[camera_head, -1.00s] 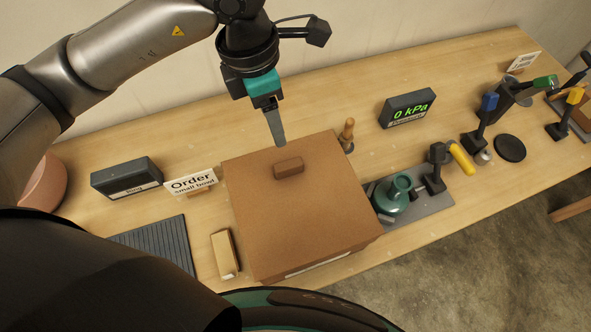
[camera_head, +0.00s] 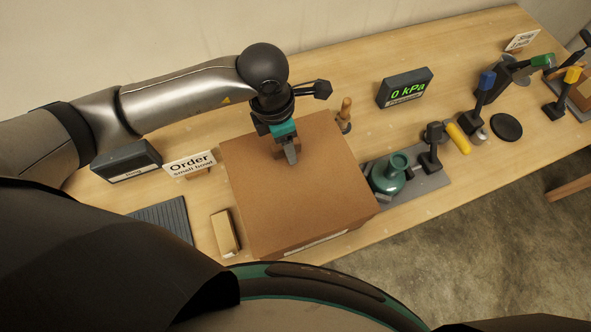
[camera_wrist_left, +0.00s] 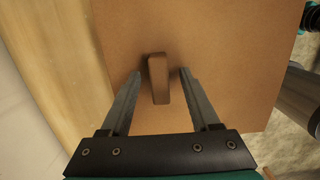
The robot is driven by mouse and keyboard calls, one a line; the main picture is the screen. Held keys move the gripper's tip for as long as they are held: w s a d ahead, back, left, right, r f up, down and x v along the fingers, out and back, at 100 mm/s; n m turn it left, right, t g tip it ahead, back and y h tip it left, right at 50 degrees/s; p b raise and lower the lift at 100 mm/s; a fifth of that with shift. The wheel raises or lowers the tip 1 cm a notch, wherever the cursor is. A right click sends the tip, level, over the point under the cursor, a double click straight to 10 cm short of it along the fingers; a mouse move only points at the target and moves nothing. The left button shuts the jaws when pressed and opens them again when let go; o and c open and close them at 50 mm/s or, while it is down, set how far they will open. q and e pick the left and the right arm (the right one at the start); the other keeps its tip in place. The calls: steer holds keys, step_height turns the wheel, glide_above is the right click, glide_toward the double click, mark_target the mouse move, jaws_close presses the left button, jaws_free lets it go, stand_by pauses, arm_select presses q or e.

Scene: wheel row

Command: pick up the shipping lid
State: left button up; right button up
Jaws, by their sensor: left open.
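The shipping lid (camera_head: 308,197) is the flat brown top of a cardboard-like box on the bench, and it fills much of the left wrist view (camera_wrist_left: 222,60). A small brown block handle (camera_wrist_left: 158,78) stands on it; in the head view my gripper mostly hides the handle. My left gripper (camera_head: 291,158) is over the handle. In the left wrist view my left gripper (camera_wrist_left: 160,76) is open, with one finger on each side of the handle and a gap on both sides. Whether the fingertips touch the lid is not clear.
An "Order small bowl" sign (camera_head: 190,165), a dark display box (camera_head: 127,161) and a tan block (camera_head: 225,232) stand left of the box. A wooden-handled tool (camera_head: 345,115), a teal flask (camera_head: 388,174) and a "0 kPa" display (camera_head: 405,88) are to the right.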

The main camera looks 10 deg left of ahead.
arm_select(q)
steer(key=shift+f, duration=0.3)
jaws_close()
stand_by(0.3)
